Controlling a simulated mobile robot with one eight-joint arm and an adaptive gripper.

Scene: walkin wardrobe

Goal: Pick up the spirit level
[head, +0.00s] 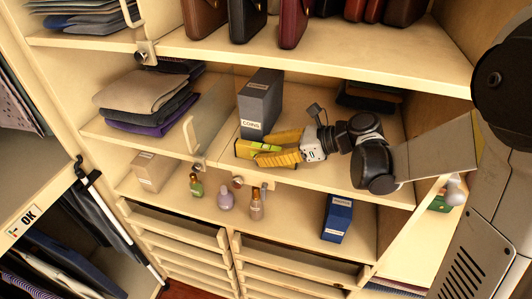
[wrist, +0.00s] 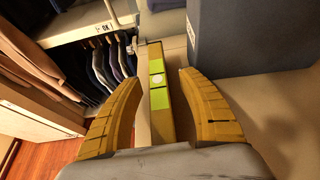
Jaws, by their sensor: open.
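The spirit level (head: 245,149) is a small yellow-green bar on the middle shelf, in front of the dark grey "COINS" box. In the wrist view the spirit level (wrist: 159,100) points away from me, with bright green parts and a pale round spot. My gripper (head: 262,150) is open at the level, its yellow fingers on either side. In the wrist view my gripper (wrist: 160,77) has the level between its fingers, with a visible gap on each side. The fingers hide part of the level in the head view.
The grey box (head: 260,104) stands close behind the level. A clear divider (head: 207,118) and folded clothes (head: 148,95) are to the left. Small bottles (head: 226,195) and a blue box (head: 337,218) stand on the shelf below. Bags (head: 247,18) fill the shelf above.

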